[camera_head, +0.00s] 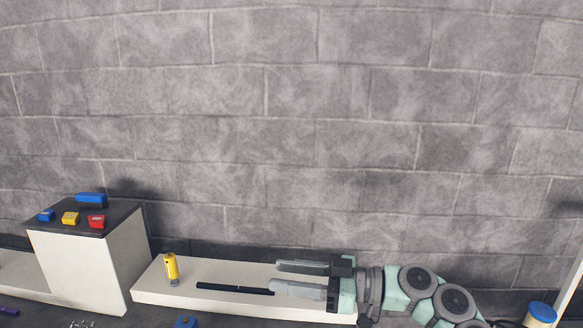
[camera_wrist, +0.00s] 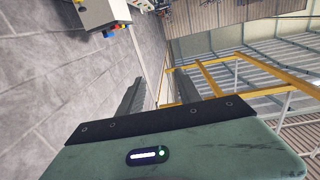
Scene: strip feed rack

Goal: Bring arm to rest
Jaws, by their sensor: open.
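My gripper (camera_head: 273,277) reaches in from the right in the head view, with its fingers pointing left above a low white block (camera_head: 225,272). Its two fingers are spread apart with nothing between them. In the wrist view my gripper (camera_wrist: 150,88) also shows both fingers apart and empty. A dark strip (camera_head: 232,289) lies along the white block near the fingertips; whether the lower finger touches it I cannot tell. A yellow cylinder (camera_head: 171,268) stands upright at the left end of the white block, apart from my gripper.
A taller white box with a dark top (camera_head: 85,262) stands at the left, carrying blue, yellow and red pieces. A blue part (camera_head: 186,321) sits at the front edge. A blue-lidded container (camera_head: 541,315) stands at the far right. A grey block wall (camera_head: 300,130) rises behind.

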